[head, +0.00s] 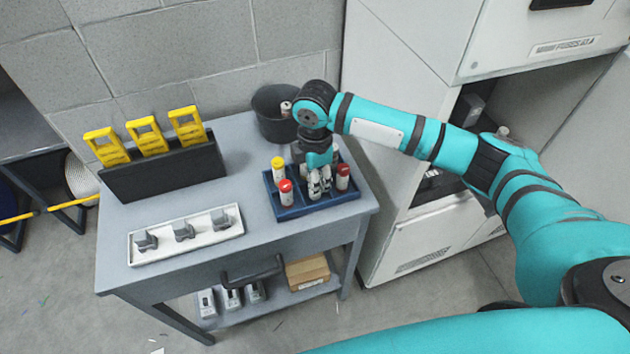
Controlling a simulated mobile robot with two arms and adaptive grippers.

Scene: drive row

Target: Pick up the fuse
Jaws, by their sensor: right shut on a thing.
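A blue tray (322,208) stands at the right end of the grey cart top and holds several upright fuses. A yellow-capped fuse (278,170) stands at the tray's back left. A red-capped fuse (286,194) stands at its front left, and another red-capped fuse (343,178) at its right. My right gripper (319,188) points down into the middle of the tray, between the red-capped fuses. It is shut on a fuse that its fingers mostly hide, so I cannot tell the cap colour. My left gripper is not in view.
A white tray (190,250) with grey blocks lies at the cart's front left. A black rack (165,177) with yellow-handled pieces stands behind it. A black bin (272,128) stands behind the blue tray. A grey cabinet (395,185) rises close to the cart's right side.

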